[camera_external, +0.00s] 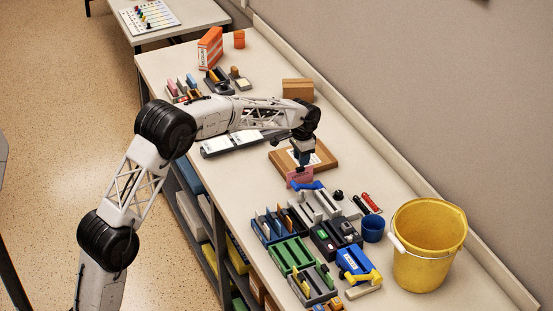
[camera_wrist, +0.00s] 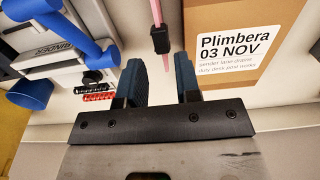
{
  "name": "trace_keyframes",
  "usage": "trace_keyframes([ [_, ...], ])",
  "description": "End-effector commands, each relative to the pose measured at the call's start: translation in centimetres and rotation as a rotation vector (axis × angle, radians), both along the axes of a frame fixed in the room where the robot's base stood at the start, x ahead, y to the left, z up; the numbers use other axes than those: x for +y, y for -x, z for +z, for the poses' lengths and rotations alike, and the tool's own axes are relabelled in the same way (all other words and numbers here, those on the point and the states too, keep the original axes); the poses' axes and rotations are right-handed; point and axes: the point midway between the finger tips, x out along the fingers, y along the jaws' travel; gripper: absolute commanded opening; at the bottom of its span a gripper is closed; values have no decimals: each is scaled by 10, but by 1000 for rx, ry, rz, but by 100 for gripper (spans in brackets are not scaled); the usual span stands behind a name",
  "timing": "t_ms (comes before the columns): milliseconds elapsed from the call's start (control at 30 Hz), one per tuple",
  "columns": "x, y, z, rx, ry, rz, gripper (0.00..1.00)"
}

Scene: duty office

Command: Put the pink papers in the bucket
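A pink papers bundle (camera_external: 301,178) stands on the counter in front of a brown box, beside a blue object. In the wrist view the pink papers (camera_wrist: 157,12) look like a thin, nearly edge-on strip with a black clip (camera_wrist: 160,40) on it. My gripper (camera_external: 302,163) is just above them, pointing down. In the wrist view its two dark blue fingers (camera_wrist: 161,72) are apart with nothing between them; the clip appears just beyond their gap. The yellow bucket (camera_external: 425,260) stands upright at the right of the counter, its white-gripped handle at its side.
The brown box (camera_external: 327,158) with a "Plimbera 03 NOV" label (camera_wrist: 228,50) lies close by. Blue (camera_external: 268,236), green (camera_external: 290,262) and grey racks crowd the front. A blue cup (camera_external: 373,231) stands next to the bucket.

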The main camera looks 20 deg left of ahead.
Motion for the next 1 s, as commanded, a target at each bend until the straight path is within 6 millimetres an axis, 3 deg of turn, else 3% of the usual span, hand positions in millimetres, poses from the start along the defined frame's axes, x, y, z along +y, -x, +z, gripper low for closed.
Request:
trace_keyframes([
  [400,1,0,-24,0,0,0,31],
  [800,1,0,-27,0,0,0,31],
  [1000,3,1,-42,1,0,1,31],
])
